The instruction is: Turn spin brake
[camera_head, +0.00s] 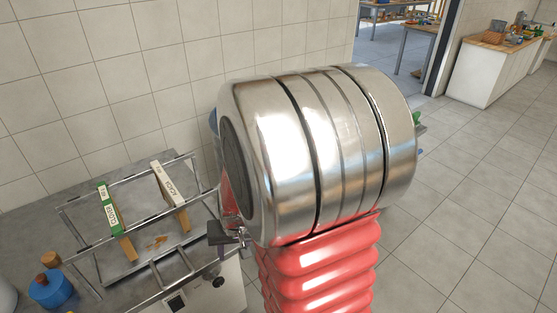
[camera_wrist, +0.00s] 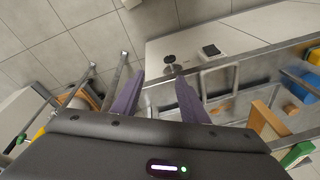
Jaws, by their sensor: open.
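No part is labelled as the spin brake, and I cannot tell for sure which one it is. A dark round knob (camera_head: 218,282) sits on the white front face of the bench unit, right of a black square fitting (camera_head: 176,302). In the wrist view a dark round piece (camera_wrist: 169,57) and a dark square piece (camera_wrist: 211,50) show on a white panel beyond the fingers. My gripper (camera_wrist: 158,88) is open, its purple fingers apart with nothing held. A metal bar crosses behind the finger tips. Contact cannot be judged. My arm hides much of the head view.
A metal rack (camera_head: 85,243) on the grey worktop holds frames with green-and-white and white labelled ends (camera_head: 108,208). A blue jar (camera_head: 48,290) stands at left. A tiled wall is behind. The tiled floor at right is clear, with a wood-topped counter (camera_head: 490,80) far back.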

